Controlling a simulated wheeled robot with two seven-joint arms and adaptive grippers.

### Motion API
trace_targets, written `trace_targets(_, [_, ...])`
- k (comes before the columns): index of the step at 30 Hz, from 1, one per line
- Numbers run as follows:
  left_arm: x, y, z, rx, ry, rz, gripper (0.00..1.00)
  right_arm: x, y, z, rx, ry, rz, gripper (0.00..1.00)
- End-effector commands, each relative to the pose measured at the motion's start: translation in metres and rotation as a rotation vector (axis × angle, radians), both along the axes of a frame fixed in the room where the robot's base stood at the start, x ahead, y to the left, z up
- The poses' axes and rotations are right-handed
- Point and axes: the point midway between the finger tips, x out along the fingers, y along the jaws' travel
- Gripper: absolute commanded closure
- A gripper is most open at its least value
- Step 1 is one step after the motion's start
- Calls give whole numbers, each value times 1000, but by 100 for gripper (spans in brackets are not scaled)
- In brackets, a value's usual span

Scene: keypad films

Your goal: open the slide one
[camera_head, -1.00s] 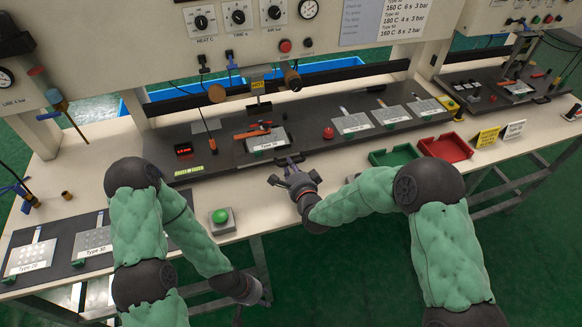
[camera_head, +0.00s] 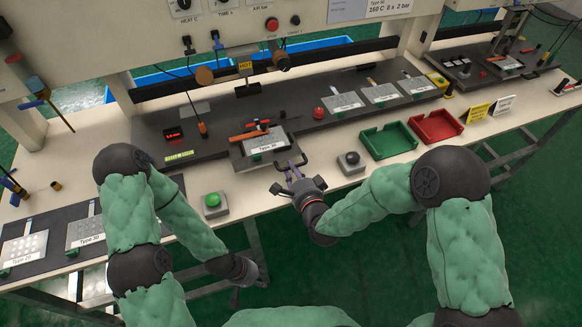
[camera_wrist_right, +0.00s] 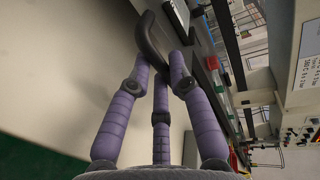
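The slide (camera_head: 243,162) is a dark tray with a black bar handle at its front. It sticks out past the front edge of the dark base plate. A light plate labelled Type (camera_head: 264,142) lies on it. My right gripper (camera_head: 292,176) is at the handle; in the right wrist view its purple fingers close around the black handle (camera_wrist_right: 152,42). Part of the handle is hidden by the fingers. My left gripper (camera_head: 250,284) hangs low in front of the table, away from the slide; its fingers are too unclear to read.
A green button box (camera_head: 214,205) and a dark button box (camera_head: 351,162) stand on the front strip either side of the slide. Green (camera_head: 388,141) and red (camera_head: 436,126) trays lie to the right. The press head (camera_head: 247,88) is above and behind.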

Motion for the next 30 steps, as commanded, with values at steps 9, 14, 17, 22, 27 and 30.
trace_targets(9, [0, 0, 0, 0, 0, 0, 60, 0, 0, 0, 0, 0, 0, 57])
trace_targets(14, [0, 0, 0, 0, 0, 0, 60, -3, -1, 1, 0, 0, 0, 57])
trace_targets(17, [0, 0, 0, 0, 0, 0, 60, -11, -3, 3, 0, -1, 0, 57])
trace_targets(22, [0, 0, 0, 0, 0, 0, 60, -36, -12, 9, 0, 0, 0, 57])
trace_targets(27, [0, 0, 0, 0, 0, 0, 60, -65, -21, 15, -1, 1, 1, 57])
trace_targets(30, [0, 0, 0, 0, 0, 0, 60, -79, -26, 19, 0, -2, 0, 57])
